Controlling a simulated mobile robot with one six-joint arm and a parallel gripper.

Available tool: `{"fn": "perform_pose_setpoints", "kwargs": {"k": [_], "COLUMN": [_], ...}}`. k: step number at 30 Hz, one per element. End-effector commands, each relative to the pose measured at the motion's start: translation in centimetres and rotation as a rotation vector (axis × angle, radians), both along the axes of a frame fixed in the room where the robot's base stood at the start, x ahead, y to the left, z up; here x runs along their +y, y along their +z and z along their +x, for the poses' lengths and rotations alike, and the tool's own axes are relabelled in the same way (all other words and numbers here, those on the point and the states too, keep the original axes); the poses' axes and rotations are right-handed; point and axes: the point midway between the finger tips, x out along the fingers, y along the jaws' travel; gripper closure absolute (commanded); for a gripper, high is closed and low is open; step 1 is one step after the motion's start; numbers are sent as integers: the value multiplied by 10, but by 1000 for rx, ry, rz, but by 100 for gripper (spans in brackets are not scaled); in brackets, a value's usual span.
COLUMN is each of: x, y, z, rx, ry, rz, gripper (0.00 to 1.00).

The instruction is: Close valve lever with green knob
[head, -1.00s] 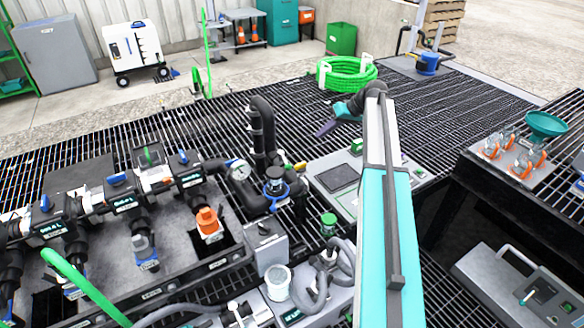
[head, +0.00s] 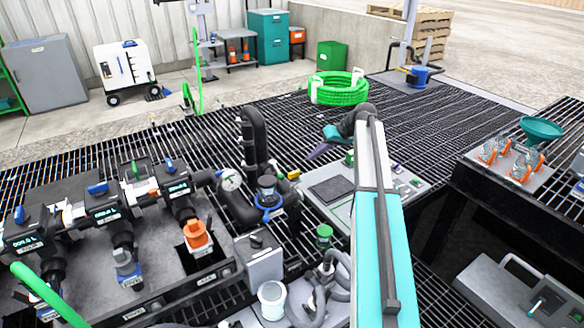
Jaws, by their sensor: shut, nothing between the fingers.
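A green round knob (head: 323,236) sits on the lower middle block, and another small green part (head: 349,157) is on the grey panel behind my arm. I cannot tell which of these is the lever named. My gripper (head: 319,150) is shut and empty, pointing left above the grating beside the grey panel. It is apart from all the green parts in the picture.
A green hose coil (head: 339,92) lies on the grating behind. A dark bench with a teal funnel (head: 541,128) is at right. A curved green bar (head: 40,288) crosses the lower left.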

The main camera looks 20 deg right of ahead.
Motion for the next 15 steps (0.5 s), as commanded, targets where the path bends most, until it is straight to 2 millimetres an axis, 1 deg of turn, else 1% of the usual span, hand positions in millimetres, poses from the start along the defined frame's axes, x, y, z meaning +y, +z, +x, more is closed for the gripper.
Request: {"fn": "perform_pose_setpoints", "kwargs": {"k": [8, 15], "x": [8, 25], "y": [-11, -35], "z": [6, 19], "rx": [2, 1], "ry": [1, 3], "rz": [0, 1], "gripper": [100, 100]}}
